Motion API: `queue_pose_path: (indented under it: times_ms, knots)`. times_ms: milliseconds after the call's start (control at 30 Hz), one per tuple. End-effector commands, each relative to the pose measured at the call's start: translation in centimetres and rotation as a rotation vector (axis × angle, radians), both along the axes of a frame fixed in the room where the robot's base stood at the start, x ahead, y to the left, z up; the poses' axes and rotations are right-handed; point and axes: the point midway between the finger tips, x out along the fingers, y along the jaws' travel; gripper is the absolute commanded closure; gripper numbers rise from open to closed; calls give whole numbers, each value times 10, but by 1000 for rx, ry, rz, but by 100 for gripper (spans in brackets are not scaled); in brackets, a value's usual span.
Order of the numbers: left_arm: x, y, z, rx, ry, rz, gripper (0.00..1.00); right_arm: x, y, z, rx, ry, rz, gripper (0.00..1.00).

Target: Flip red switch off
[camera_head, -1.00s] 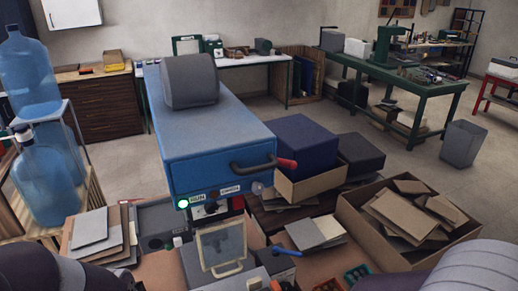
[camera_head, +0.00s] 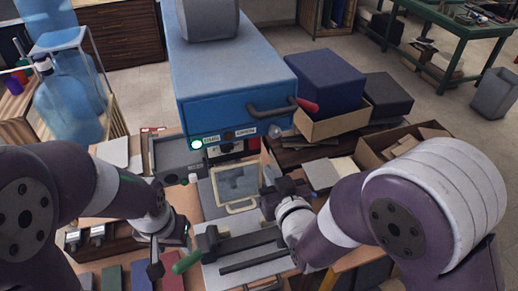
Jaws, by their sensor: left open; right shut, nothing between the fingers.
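The blue machine (camera_head: 236,100) stands in the middle, with a dark curved lever ending in a red grip (camera_head: 308,106) on its front. A small red part (camera_head: 253,144) shows under the machine's front edge. I cannot tell which of these is the red switch. My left gripper (camera_head: 172,251) is open and empty at lower left, near a green handle. My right gripper (camera_head: 272,197) is shut and empty, below the machine front and apart from the lever.
A framed grey panel with a pale handle (camera_head: 240,207) lies between my grippers. Cardboard boxes (camera_head: 335,125) are at right, and blue water bottles (camera_head: 68,105) at left.

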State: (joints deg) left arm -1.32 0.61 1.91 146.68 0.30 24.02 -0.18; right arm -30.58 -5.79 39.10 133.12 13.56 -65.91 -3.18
Motion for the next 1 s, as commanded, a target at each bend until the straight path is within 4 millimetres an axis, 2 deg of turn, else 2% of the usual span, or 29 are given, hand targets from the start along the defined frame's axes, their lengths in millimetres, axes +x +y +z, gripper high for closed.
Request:
queue_pose_path:
  times_ms: [33,200,433,600,900,1000]
  knots:
    - [0,0,8,0,0,0,47,11,3,1,-1,3,-2,100]
    - [0,0,20,0,0,0,47,45,14,-6,-2,2,-1,100]
    - [0,0,35,0,0,0,47,77,25,-13,-1,1,-1,100]
    - [0,0,38,0,0,0,47,85,28,-16,-1,0,0,100]
    - [0,0,36,0,0,0,47,86,28,-18,-1,0,0,100]
    - [0,0,24,0,0,0,47,87,28,-24,5,-16,0,100]
